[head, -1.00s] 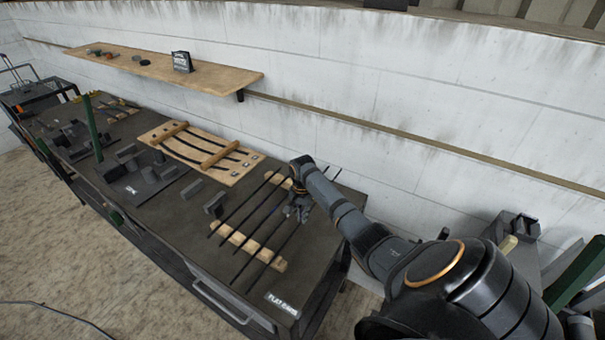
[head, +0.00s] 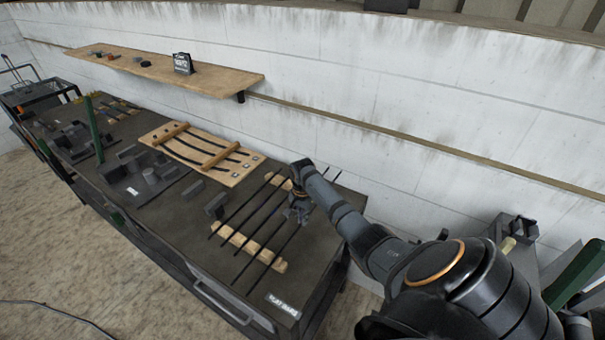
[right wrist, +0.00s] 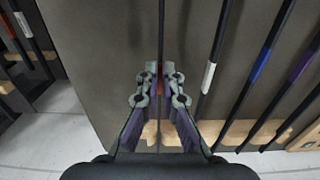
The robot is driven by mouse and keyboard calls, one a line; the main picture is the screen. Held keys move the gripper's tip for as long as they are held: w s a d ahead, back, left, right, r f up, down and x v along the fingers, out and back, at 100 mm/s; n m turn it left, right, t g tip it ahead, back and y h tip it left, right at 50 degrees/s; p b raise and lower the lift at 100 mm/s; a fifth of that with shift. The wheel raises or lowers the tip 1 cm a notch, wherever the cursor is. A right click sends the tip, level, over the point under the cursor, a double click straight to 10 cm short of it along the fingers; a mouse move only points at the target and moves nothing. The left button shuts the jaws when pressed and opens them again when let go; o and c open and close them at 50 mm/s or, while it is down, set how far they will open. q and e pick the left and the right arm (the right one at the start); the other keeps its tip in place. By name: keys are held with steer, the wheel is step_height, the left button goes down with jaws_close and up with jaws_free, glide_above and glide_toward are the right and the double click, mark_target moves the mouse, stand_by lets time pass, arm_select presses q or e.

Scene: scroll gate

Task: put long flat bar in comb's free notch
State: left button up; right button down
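Several long dark flat bars lie across two pale wooden notched strips; the near strip (head: 248,247) shows clearly in the head view. My right gripper (head: 298,213) is down at the outermost bar (head: 272,262). In the right wrist view its fingertips (right wrist: 161,75) stand close on both sides of this bar (right wrist: 162,30), at a red band, and look shut on it. The bar still appears to lie with the others. A wooden board (head: 232,176) with two crossbars and several dark curved strips lies farther left; I cannot tell which piece is the comb. My left gripper is out of view.
Neighbouring bars with white (right wrist: 208,78), blue and purple bands lie close on the right in the wrist view. A "flat bars" label (head: 283,305) marks the bench's near corner. Dark blocks (head: 215,205) and a green post (head: 95,130) stand farther left. A shelf (head: 150,68) overhangs behind.

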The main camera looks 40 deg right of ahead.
steer(key=c, duration=1.4)
jaws_free()
steer(key=shift+c, duration=0.2)
steer(key=shift+f, duration=0.1)
step_height(320, 180, up, 12)
